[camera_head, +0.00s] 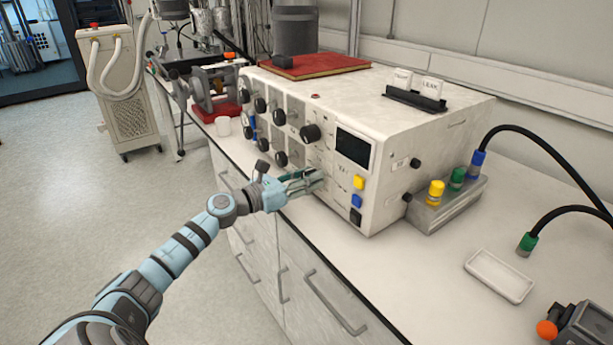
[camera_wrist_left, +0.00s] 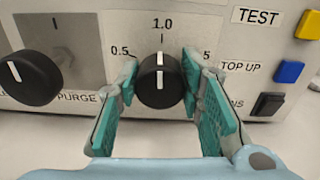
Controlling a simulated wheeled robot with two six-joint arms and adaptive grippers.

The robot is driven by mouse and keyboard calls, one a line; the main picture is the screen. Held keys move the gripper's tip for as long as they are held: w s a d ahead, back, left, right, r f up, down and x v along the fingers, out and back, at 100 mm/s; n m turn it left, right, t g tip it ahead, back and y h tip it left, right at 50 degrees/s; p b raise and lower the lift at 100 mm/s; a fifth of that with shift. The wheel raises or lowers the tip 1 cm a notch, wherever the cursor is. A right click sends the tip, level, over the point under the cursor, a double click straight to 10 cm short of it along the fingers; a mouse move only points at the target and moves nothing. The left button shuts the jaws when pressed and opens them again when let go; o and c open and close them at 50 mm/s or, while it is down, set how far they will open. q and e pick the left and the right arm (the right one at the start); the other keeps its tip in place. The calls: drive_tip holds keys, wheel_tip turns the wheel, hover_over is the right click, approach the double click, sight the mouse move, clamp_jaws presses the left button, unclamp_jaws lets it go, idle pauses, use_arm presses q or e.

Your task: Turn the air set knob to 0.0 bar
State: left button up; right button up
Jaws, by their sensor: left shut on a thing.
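The air set knob (camera_wrist_left: 160,82) is a round black dial with a white line, on the front of the beige control box (camera_head: 425,110). Its white line points straight up at the 1.0 mark; a 0.5 mark stands at its left, and a label ending in 5 at its right is partly covered by a finger. My left gripper (camera_head: 312,180) is at the lower front of the box, its teal-padded fingers shut on the knob from left and right in the left wrist view (camera_wrist_left: 160,76). In the head view the fingers hide the knob. My right gripper is out of view.
Another black knob (camera_wrist_left: 28,78) sits close to the left, above a PURGE label. Yellow (camera_head: 358,182), blue (camera_head: 356,200) and black buttons sit to the right. Several more knobs fill the front's left. A white tray (camera_head: 499,276) lies on the bench at right.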

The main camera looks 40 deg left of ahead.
use_arm(q)
drive_tip(key=n+p, duration=0.2)
drive_tip(key=n, duration=0.1)
drive_tip(key=shift+r, duration=0.1)
drive_tip(key=n+p, duration=0.2)
drive_tip(key=n, duration=0.2)
drive_tip(key=shift+p, duration=0.3)
drive_tip(key=n+p, duration=0.2)
drive_tip(key=n, duration=0.1)
drive_tip(key=shift+a+n, duration=0.1)
drive_tip(key=shift+n, duration=0.3)
drive_tip(key=n+p, duration=0.2)
drive_tip(key=n, duration=0.1)
drive_tip(key=shift+n, duration=0.3)
drive_tip(key=n+p, duration=0.3)
drive_tip(key=n, duration=0.5)
drive_tip(key=n+p, duration=0.1)
drive_tip(key=n, duration=0.2)
drive_tip(key=shift+f+n+p, duration=0.25)
drive_tip(key=shift+n+p, duration=0.15)
